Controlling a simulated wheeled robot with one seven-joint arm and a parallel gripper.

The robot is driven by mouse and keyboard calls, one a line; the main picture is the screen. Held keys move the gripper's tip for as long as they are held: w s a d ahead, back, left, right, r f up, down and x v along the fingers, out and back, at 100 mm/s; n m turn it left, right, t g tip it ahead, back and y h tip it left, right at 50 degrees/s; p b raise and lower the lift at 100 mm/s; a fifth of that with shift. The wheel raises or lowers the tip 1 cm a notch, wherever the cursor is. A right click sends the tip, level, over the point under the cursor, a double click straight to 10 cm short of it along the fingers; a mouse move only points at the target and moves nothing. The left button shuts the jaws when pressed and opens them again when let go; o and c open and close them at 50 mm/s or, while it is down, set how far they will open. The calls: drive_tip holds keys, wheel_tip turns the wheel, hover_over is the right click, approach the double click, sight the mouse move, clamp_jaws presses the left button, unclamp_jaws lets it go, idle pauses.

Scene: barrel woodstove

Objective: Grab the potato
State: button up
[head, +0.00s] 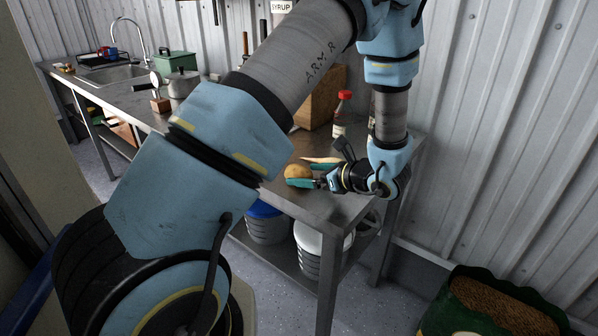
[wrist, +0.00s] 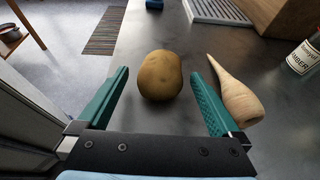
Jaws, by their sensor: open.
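The potato (wrist: 160,75) is brown and rounded and lies on the dark metal table. In the wrist view it sits between the tips of my open gripper (wrist: 160,88), with a gap to each teal finger. In the head view the potato (head: 297,171) lies near the table's front edge, beside my gripper (head: 303,176). One teal finger shows in front of its lower part there. The far finger is mostly hidden behind the potato.
A pale tapered root vegetable (wrist: 237,98) lies just right of the right finger. A labelled bottle (wrist: 305,55) stands farther right; its red cap (head: 345,95) shows in the head view. Table left of the potato is narrow, ending at an edge.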

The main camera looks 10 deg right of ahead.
sight(299, 174)
drive_tip(key=shift+p+x, duration=0.6)
drive_tip(key=shift+x, duration=1.2)
drive_tip(key=shift+f, duration=0.15)
drive_tip(key=c, duration=1.4)
